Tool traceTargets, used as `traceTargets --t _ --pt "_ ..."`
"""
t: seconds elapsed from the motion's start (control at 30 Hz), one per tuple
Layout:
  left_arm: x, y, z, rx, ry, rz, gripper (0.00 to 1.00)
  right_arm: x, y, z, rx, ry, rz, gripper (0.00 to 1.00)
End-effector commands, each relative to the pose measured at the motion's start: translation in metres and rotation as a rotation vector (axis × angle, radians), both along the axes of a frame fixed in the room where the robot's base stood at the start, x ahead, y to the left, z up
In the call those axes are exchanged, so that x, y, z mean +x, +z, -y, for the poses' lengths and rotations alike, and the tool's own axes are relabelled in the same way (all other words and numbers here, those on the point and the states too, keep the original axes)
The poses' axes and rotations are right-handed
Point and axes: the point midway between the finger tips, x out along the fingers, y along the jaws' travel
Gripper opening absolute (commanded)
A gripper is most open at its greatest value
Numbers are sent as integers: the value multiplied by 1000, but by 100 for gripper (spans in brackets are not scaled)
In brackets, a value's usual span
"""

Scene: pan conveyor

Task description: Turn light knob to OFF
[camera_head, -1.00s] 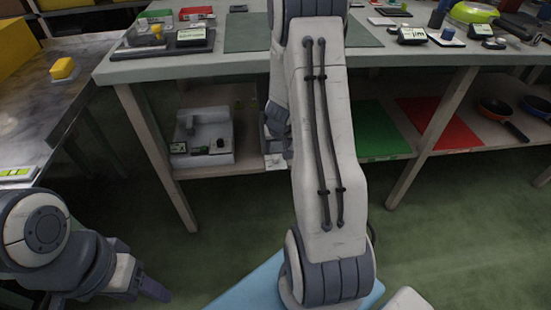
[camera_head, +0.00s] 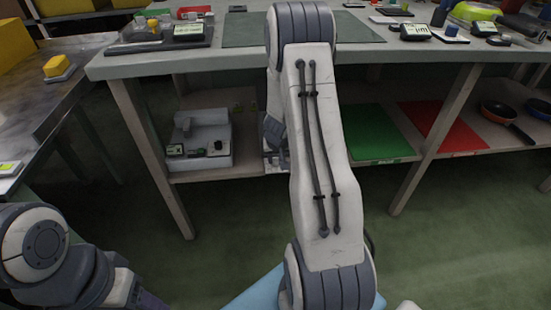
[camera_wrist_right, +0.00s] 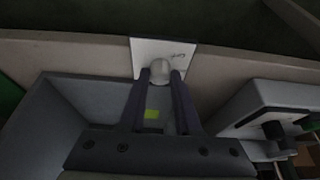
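A pale round light knob (camera_wrist_right: 160,70) sits on a small white plate (camera_wrist_right: 148,47) with dark lettering on the shelf's edge, in the right wrist view. My right gripper (camera_wrist_right: 160,76) has one finger on each side of the knob, with no clear gap showing. The knob's setting cannot be read. In the head view my right gripper (camera_head: 274,158) is at the front edge of the lower shelf, partly behind my own arm, and the plate (camera_head: 277,170) shows just below it. My left gripper (camera_head: 148,300) is at the lower left, cut by the frame edge.
The workbench top (camera_head: 245,62) is above. Floor in front is clear.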

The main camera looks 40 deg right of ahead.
Motion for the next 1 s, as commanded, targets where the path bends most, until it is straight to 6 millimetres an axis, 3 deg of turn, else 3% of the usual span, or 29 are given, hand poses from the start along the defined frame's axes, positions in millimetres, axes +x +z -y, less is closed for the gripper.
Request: traceTargets --t 0.27,0.57,0.87,1.0 --pt "0 -2 0 0 0 0 58 0 -1 0 1 8 1 0" --pt "0 -19 0 0 0 0 58 0 -3 0 -1 64 2 0" --pt "0 -52 0 0 0 0 58 0 -5 1 -2 183 3 0" --pt "0 -79 0 0 0 0 58 0 -9 2 -3 270 4 0"
